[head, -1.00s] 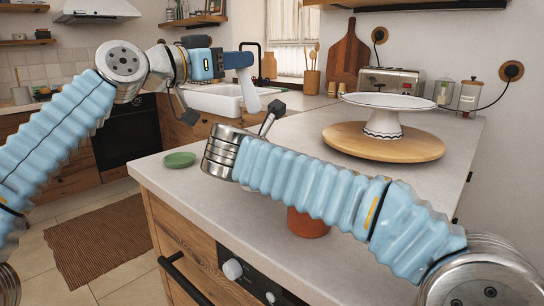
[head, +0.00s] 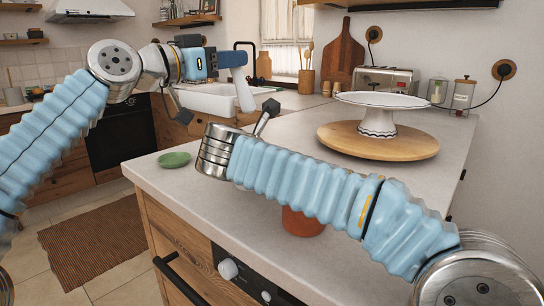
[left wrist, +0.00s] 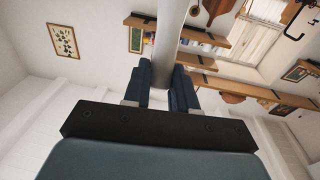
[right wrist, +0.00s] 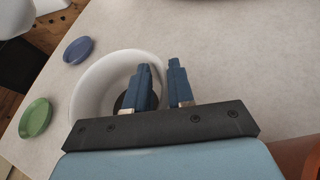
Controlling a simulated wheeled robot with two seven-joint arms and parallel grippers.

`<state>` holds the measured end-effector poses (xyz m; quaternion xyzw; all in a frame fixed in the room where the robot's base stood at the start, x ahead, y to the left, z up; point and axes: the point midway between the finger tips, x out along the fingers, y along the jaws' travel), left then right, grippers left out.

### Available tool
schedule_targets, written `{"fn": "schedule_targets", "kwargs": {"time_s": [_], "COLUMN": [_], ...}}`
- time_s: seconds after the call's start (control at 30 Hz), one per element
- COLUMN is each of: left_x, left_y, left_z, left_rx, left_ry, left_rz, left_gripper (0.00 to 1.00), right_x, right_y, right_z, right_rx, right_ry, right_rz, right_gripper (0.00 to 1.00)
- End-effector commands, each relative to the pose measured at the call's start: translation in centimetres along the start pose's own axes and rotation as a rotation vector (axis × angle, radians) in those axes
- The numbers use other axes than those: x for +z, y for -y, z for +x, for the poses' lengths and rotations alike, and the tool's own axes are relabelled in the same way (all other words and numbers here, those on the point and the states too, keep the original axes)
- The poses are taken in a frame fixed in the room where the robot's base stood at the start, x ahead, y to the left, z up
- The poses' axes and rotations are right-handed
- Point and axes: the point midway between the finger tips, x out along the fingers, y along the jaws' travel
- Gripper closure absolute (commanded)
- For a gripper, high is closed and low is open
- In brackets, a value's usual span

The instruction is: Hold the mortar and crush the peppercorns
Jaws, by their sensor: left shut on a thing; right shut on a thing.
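My left gripper (head: 235,60) is shut on the pale grey pestle (head: 243,92), which hangs down from it above the counter in the head view. In the left wrist view the fingers (left wrist: 160,88) clamp the pestle's shaft (left wrist: 166,45). The white mortar (right wrist: 93,80) stands on the counter in the right wrist view, with a dark patch inside, partly hidden by a finger; single peppercorns cannot be made out. My right gripper (right wrist: 162,82) is shut on the mortar's rim, one finger inside and one outside. In the head view my right arm hides the mortar.
A green dish (head: 174,159) and a blue dish (right wrist: 78,50) lie near the mortar. A terracotta pot (head: 303,222) stands beneath my right arm. A white cake stand (head: 378,120) on a round wooden board (head: 365,148) is farther right.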

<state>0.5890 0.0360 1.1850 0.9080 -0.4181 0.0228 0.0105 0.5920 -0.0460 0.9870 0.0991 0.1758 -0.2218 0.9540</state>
Motion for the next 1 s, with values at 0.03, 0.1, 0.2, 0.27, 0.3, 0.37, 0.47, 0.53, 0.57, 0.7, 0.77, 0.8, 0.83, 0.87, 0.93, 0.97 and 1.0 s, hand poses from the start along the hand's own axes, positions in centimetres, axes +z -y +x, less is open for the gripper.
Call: {"fn": "schedule_targets", "kwargs": {"time_s": [0.03, 0.1, 0.2, 0.27, 0.3, 0.37, 0.47, 0.53, 0.57, 0.7, 0.77, 0.8, 0.83, 0.87, 0.93, 0.97, 1.0], "left_x": [0.0, 0.0, 0.0, 0.0, 0.0, 0.0, 0.0, 0.0, 0.0, 0.0, 0.0, 0.0, 0.0, 0.0, 0.3, 0.6, 1.0], "left_y": [0.0, 0.0, 0.0, 0.0, 0.0, 0.0, 0.0, 0.0, 0.0, 0.0, 0.0, 0.0, 0.0, 0.0, 0.2, 0.4, 0.8], "left_z": [0.0, 0.0, 0.0, 0.0, 0.0, 0.0, 0.0, 0.0, 0.0, 0.0, 0.0, 0.0, 0.0, 0.0, 0.0, 0.1, 0.1], "left_rx": [0.000, 0.000, 0.000, 0.000, 0.000, 0.000, 0.000, 0.000, 0.000, 0.000, 0.000, 0.000, 0.000, 0.000, 0.004, 0.008, 0.015], "left_ry": [-0.001, -0.001, -0.001, -0.001, -0.001, -0.001, -0.001, -0.001, -0.001, -0.001, -0.001, -0.001, -0.001, -0.001, 0.000, 0.001, 0.001], "left_rz": [0.000, 0.000, 0.000, 0.000, 0.000, 0.000, 0.000, 0.000, 0.000, 0.000, 0.000, 0.000, 0.000, 0.000, -0.013, -0.028, -0.051], "left_gripper": [1.00, 1.00, 1.00, 1.00, 1.00, 1.00, 1.00, 1.00, 1.00, 1.00, 1.00, 1.00, 1.00, 1.00, 1.00, 1.00, 1.00], "right_x": [-0.2, -0.2, -0.2, -0.2, -0.2, -0.2, -0.2, -0.2, -0.2, -0.3, -0.3, -0.3, -0.3, -0.3, -0.3, -0.3, -0.3], "right_y": [0.0, 0.0, 0.0, 0.0, 0.0, 0.0, 0.0, 0.0, 0.0, 0.0, 0.0, 0.0, 0.0, 0.0, 0.0, 0.0, 0.0], "right_z": [0.1, 0.1, 0.1, 0.1, 0.1, 0.1, 0.1, 0.1, 0.1, 0.1, 0.1, 0.1, 0.1, 0.1, 0.1, 0.1, 0.1], "right_rx": [-0.001, -0.001, -0.001, -0.001, -0.001, -0.001, -0.001, -0.001, -0.001, -0.001, -0.001, -0.001, -0.001, -0.001, -0.001, -0.001, -0.002], "right_ry": [-0.003, -0.003, -0.003, -0.003, -0.003, -0.004, -0.004, -0.004, -0.004, -0.004, -0.005, -0.005, -0.005, -0.005, -0.005, -0.005, -0.005], "right_rz": [-0.002, -0.002, -0.003, -0.003, -0.003, -0.003, -0.003, -0.003, -0.003, -0.004, -0.004, -0.004, -0.004, -0.004, -0.004, -0.004, -0.004], "right_gripper": [1.00, 1.00, 1.00, 1.00, 1.00, 1.00, 1.00, 1.00, 1.00, 1.00, 1.00, 1.00, 1.00, 1.00, 1.00, 1.00, 1.00]}}
